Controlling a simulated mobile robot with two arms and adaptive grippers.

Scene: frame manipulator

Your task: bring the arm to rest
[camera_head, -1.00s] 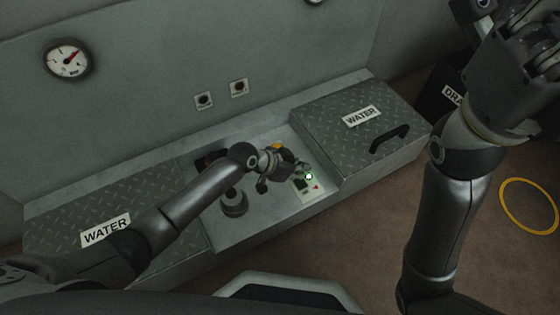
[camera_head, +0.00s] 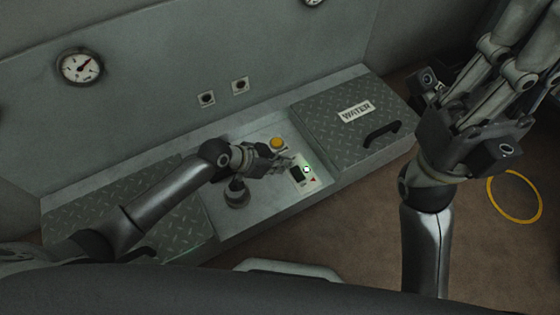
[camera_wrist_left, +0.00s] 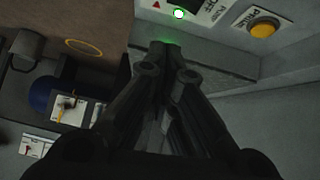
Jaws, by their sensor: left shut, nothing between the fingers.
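My left arm comes in from the left over the recessed panel (camera_head: 262,202). My left gripper (camera_head: 287,163) is shut and empty, just left of a small switch plate (camera_head: 300,175) with a lit green lamp (camera_head: 306,170). In the left wrist view its closed fingers (camera_wrist_left: 166,50) point at the panel's edge, below the green lamp (camera_wrist_left: 180,14). I cannot tell whether they touch anything. A yellow button (camera_head: 278,143) sits behind the gripper, and in the wrist view it (camera_wrist_left: 263,29) is labelled PRIME. My right gripper (camera_head: 522,55) is raised at the upper right; its fingertips are unclear.
A treadplate lid labelled WATER (camera_head: 340,112) with a black handle (camera_head: 383,134) lies right of the panel. Another lid (camera_head: 125,205) lies left. A dark round knob (camera_head: 236,196) stands below my left forearm. A yellow ring (camera_head: 514,198) marks open floor at right.

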